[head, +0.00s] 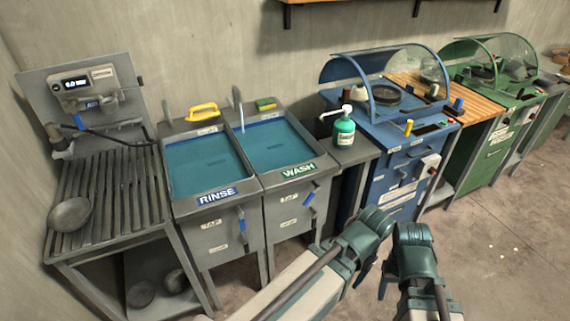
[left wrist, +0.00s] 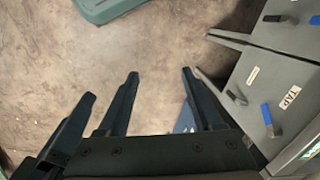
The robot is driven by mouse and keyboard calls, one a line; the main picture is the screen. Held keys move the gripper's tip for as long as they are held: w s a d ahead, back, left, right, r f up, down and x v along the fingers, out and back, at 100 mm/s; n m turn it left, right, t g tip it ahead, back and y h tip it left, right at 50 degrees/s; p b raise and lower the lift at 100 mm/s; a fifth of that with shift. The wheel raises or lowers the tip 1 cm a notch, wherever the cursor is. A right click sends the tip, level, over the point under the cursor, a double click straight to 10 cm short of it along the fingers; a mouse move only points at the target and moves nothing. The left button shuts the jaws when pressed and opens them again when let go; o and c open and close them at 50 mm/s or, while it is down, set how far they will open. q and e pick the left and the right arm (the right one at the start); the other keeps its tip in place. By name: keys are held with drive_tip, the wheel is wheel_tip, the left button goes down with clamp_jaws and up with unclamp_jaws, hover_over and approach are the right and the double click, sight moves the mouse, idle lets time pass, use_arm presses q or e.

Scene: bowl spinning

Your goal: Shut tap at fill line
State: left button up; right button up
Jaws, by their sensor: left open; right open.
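The rinse sink (head: 208,165) and the wash sink (head: 280,146) stand side by side, each holding teal water. Blue tap levers are on the front panels: the rinse lever (head: 241,222) and the tilted wash lever (head: 310,201). The wash lever also shows in the left wrist view (left wrist: 266,114), right of my left gripper. My left gripper (left wrist: 160,74) is open and empty over the floor, apart from the levers. My right gripper (head: 411,254) is open, to the right of the left one.
A slatted drain table (head: 110,195) with a grey bowl (head: 70,214) is at the left. A green soap bottle (head: 344,131) stands right of the wash sink. A blue machine (head: 400,150) and a green machine (head: 500,115) stand farther right. The floor at right is clear.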

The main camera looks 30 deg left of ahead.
use_arm(q)
drive_tip(key=w+a+f+n+b, duration=0.1)
drive_tip(key=a+f+b, duration=0.1)
drive_tip(key=f+b, duration=0.6)
drive_tip(key=w+a+f+b, duration=0.2)
drive_tip(key=a+f+b, duration=0.1)
drive_tip(key=f+b, duration=0.5)
drive_tip(key=w+a+f+n+b, duration=0.1)
drive_tip(key=a+f+b, duration=0.1)
drive_tip(key=f+b, duration=0.6)
drive_tip(key=shift+w+a+f+n+t, duration=0.15)
drive_tip(key=shift+w+a+f+t, duration=0.05)
drive_tip(key=shift+f, duration=0.3)
drive_tip(key=shift+w+a+f+n+t, duration=0.15)
drive_tip(key=shift+w+f+t, duration=0.05)
drive_tip(key=shift+f, duration=0.25)
drive_tip(key=shift+c, duration=0.4)
drive_tip(key=n+t+y+b, duration=0.4)
drive_tip(key=t+y+b, duration=0.6)
drive_tip(key=y, duration=0.3)
approach(310, 199)
drive_tip(key=x, duration=1)
drive_tip(key=shift+w+a, duration=0.2)
drive_tip(key=shift+w, duration=0.05)
drive_tip(key=shift+c, duration=0.3)
clamp_jaws()
